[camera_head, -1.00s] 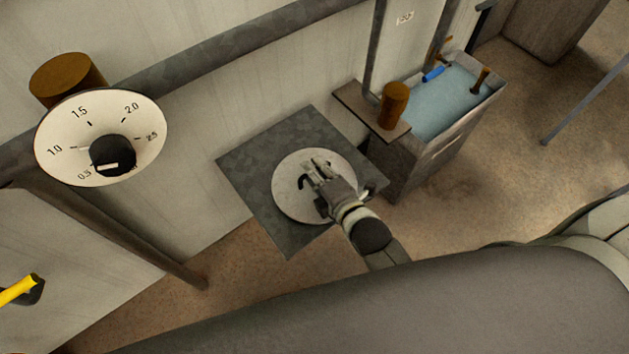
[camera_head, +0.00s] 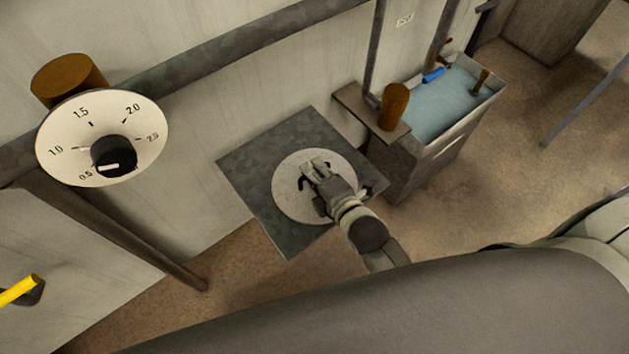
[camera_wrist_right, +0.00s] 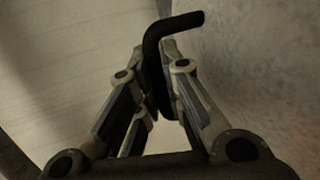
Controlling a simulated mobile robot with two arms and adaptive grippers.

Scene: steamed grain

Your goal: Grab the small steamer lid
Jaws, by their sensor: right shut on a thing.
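The small steamer lid (camera_head: 292,200) is a pale round disc with a dark bent handle. It lies on the dark square plate (camera_head: 250,172) in the middle of the head view. My right gripper (camera_head: 312,166) is over the lid, shut on its handle. In the right wrist view the black handle (camera_wrist_right: 172,30) stands between the fingers of my right gripper (camera_wrist_right: 158,95), and its bent end sticks out past them. The gripper hides part of the lid in the head view. My left gripper is not in view.
A round dial (camera_head: 75,140) with a black knob is at the left. A water-filled trough (camera_head: 445,108) stands at the upper right, with a brown cylinder (camera_head: 394,107) on a ledge beside it. A grey rail (camera_head: 215,65) runs along the wall.

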